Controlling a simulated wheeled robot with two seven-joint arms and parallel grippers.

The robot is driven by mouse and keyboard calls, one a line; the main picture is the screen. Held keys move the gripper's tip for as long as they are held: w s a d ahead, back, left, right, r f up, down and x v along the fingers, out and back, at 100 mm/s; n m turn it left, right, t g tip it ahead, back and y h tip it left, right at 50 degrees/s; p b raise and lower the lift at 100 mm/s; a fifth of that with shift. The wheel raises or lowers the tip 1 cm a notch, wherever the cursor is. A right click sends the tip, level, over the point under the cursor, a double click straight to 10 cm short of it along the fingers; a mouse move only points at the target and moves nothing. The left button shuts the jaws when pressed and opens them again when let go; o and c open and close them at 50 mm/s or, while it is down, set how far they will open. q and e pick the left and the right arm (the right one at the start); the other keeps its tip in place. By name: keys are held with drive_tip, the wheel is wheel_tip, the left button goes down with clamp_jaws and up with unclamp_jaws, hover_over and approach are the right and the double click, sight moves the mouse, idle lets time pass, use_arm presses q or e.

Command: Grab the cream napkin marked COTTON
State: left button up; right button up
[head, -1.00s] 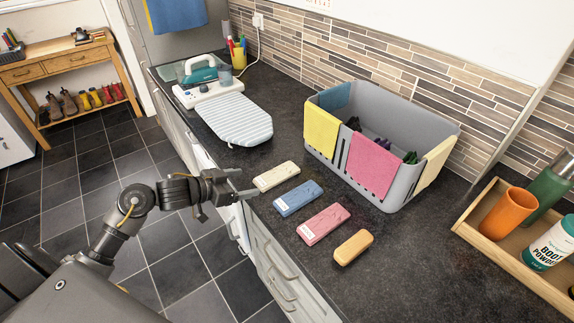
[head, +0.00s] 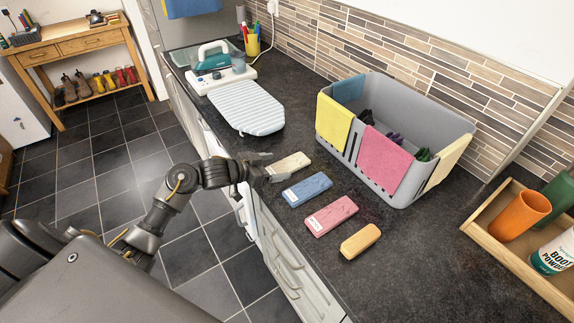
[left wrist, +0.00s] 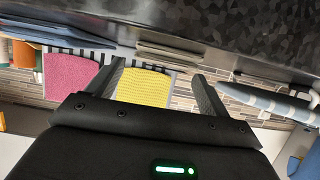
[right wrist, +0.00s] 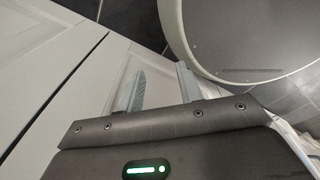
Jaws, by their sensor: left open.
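The cream napkin (head: 290,163) lies folded flat on the dark worktop, first in a row near the front edge. A pale tag shows at its near end, too small to read. My left gripper (head: 268,168) is open at the napkin's near end, close to it; I cannot tell whether they touch. In the left wrist view, the cream napkin (left wrist: 180,54) shows edge-on, ahead of the open fingers (left wrist: 158,70), with nothing held. My right gripper (right wrist: 160,75) is open and empty, low down by white cabinet doors.
A grey basket (head: 407,188) hung with cloths stands behind. A striped ironing board (head: 247,107) lies beyond, a wooden tray (head: 520,266) at right.

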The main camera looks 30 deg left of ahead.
sight(286, 164)
use_arm(q)
drive_tip(key=x, duration=0.3)
drive_tip(key=shift+w+d+f, duration=0.15)
drive_tip(key=shift+w, duration=0.1)
drive_tip(key=c, duration=1.1)
drive_tip(key=shift+o, duration=0.2)
drive_tip(key=shift+r, duration=0.65)
drive_tip(key=s+a+r+b, duration=0.3)
drive_tip(key=s+a+r, duration=0.3)
drive_tip(key=a+r, duration=0.5)
drive_tip(key=shift+a+r, duration=0.35)
drive_tip(key=shift+a, duration=0.5)
